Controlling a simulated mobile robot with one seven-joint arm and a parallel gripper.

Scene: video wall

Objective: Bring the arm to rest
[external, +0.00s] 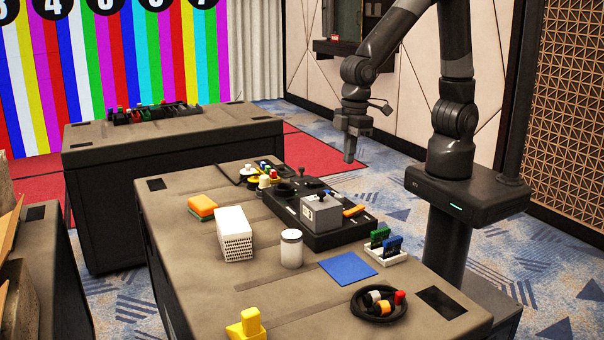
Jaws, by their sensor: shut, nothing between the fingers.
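My gripper (350,157) hangs from my dark arm in the external view, pointing down. It is shut and holds nothing. It is beyond the far right side of the near table (190,290), in front of the pale panelled wall, and apart from everything on the table. My arm is bent, with its upper links reaching out of the top of the picture.
The near table carries a black control panel (340,239) with a grey box (321,214), a white perforated block (233,235), a white canister (291,250), orange sponges (202,206), a blue square (347,267), a card holder (386,250), a cable coil (379,303) and a yellow object (246,325). Another table (110,148) stands behind.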

